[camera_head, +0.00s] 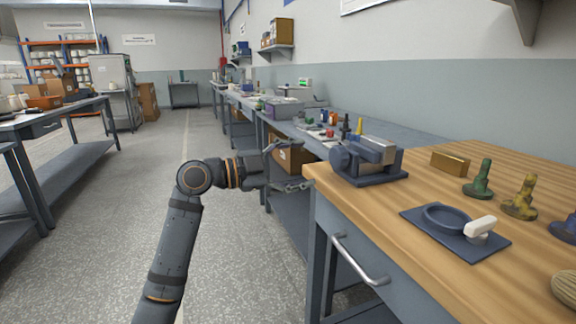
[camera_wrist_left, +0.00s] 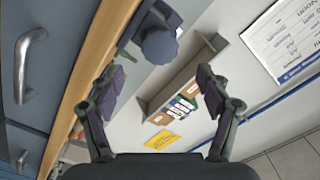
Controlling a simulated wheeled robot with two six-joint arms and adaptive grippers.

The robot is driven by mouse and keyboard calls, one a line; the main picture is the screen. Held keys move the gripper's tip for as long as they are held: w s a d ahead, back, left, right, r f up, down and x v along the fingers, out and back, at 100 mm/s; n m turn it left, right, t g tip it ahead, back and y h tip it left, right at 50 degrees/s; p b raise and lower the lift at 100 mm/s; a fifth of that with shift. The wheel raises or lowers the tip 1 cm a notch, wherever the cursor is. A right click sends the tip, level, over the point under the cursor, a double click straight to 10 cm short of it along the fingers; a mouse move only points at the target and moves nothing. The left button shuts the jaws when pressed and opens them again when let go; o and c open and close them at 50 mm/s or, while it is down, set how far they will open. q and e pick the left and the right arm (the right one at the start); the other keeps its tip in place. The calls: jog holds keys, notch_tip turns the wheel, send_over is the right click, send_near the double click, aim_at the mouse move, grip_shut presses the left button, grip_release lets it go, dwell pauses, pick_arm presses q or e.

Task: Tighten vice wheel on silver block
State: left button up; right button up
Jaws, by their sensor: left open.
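A dark blue vice (camera_head: 372,178) stands at the left edge of the wooden bench top. A silver block (camera_head: 378,147) sits in it. Its round wheel (camera_head: 341,160) is on the side facing the aisle. In the left wrist view the wheel (camera_wrist_left: 160,47) is a dark knob beyond the fingers, near the picture's top. My left gripper (camera_head: 292,167) is open and empty, off the bench's left edge. It is left of the wheel and apart from it. Both fingers show in the left wrist view (camera_wrist_left: 158,80), with a wide gap. My right gripper is in no view.
The wooden bench (camera_head: 430,265) also carries a brass block (camera_head: 450,164), a green piece (camera_head: 480,180), a yellow piece (camera_head: 521,199) and a dark pad (camera_head: 440,240) with a ring and white lever. A drawer handle (camera_head: 358,262) juts from its front. The aisle left is clear.

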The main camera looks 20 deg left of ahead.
pick_arm(q)
jog(key=shift+v, duration=2.05)
